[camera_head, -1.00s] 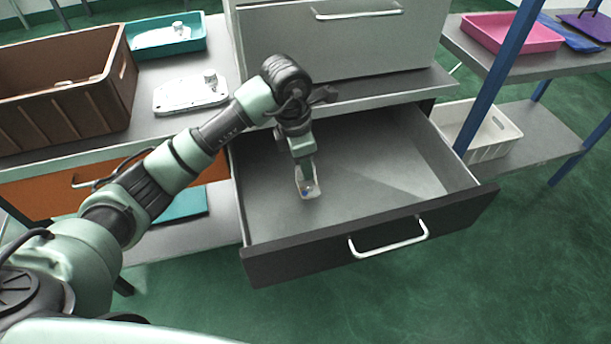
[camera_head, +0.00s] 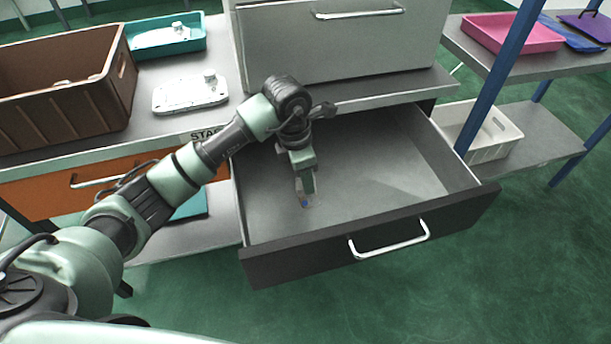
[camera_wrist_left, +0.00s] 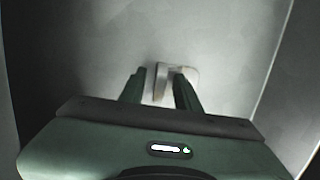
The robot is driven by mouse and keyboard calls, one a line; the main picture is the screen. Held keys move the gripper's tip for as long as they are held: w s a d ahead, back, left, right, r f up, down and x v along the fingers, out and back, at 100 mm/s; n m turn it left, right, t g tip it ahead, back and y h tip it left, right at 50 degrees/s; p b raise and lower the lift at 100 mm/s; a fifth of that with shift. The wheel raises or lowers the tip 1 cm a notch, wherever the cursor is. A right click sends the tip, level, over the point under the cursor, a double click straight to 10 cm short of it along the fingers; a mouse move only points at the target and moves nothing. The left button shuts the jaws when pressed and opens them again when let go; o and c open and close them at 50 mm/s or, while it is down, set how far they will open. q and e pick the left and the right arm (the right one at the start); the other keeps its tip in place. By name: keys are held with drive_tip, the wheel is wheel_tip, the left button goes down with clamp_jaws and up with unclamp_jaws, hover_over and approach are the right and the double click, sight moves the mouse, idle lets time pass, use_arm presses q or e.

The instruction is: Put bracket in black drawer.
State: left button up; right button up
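The black drawer (camera_head: 370,237) is pulled open, with a grey inside and a white bar handle. My left gripper (camera_head: 305,194) reaches down into its left part, near the front. The pale bracket (camera_wrist_left: 160,82) lies at the fingertips in the left wrist view. My left fingers look parted, with a gap between the left finger and the bracket; the right finger covers part of it. In the head view the bracket is mostly hidden by the fingers. It seems to be at the drawer floor, though exact contact is hard to see. My right gripper is not in view.
A brown crate (camera_head: 121,89), a teal tray (camera_head: 140,49) and a pale casting plate (camera_head: 185,97) stand on the bench at left. An orange drawer (camera_head: 35,200) is below them. A pink tray (camera_head: 505,42) and white bin (camera_head: 509,133) are at right. Most of the black drawer is empty.

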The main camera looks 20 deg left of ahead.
use_arm(q)
drive_tip(key=shift+r, duration=0.15)
